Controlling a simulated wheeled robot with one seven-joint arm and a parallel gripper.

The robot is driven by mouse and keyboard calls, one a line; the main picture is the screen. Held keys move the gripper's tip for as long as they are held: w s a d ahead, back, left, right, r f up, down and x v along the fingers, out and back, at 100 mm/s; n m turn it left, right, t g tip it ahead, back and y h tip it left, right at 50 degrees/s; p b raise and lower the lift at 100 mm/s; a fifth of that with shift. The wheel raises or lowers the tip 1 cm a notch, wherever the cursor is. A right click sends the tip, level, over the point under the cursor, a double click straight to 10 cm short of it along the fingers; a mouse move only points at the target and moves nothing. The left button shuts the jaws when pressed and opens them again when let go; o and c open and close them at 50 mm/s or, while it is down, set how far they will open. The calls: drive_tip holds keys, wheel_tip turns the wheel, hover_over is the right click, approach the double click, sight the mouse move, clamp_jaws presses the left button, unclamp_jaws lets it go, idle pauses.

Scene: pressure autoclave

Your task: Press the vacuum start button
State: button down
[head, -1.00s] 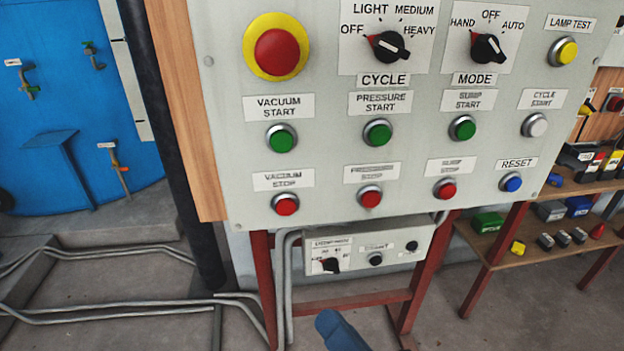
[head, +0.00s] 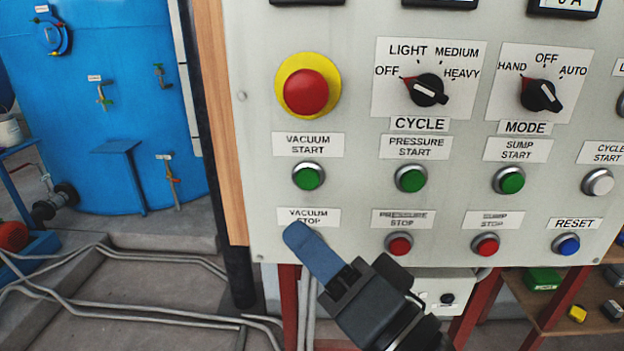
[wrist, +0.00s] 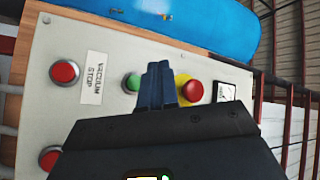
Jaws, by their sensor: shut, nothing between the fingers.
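The green vacuum start button (head: 308,176) sits under its "VACUUM START" label (head: 308,144) on the grey control panel (head: 262,200). In the wrist view the green button (wrist: 131,83) is partly behind my blue fingers, and its label is hidden. My gripper (head: 293,233) is shut and empty, with its blue fingers pointing up-left. In the head view its tip is below the green button, over the "VACUUM STOP" label's lower edge, and covers most of the red vacuum stop button. That red button (wrist: 64,72) shows clearly in the wrist view. I cannot tell the tip's distance from the panel.
A red emergency mushroom button (head: 305,93) on a yellow disc is above the start label. The green pressure start button (head: 411,178) is to the right. A black pole (head: 235,240) and blue tank (head: 100,130) stand left of the panel.

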sight(308, 179)
drive_tip(key=shift+w+d+b, duration=0.15)
drive_tip(key=shift+w+b, duration=0.25)
drive_tip(key=shift+w, duration=4)
drive_tip(key=shift+w, duration=0.1)
drive_tip(key=shift+w, duration=0.3)
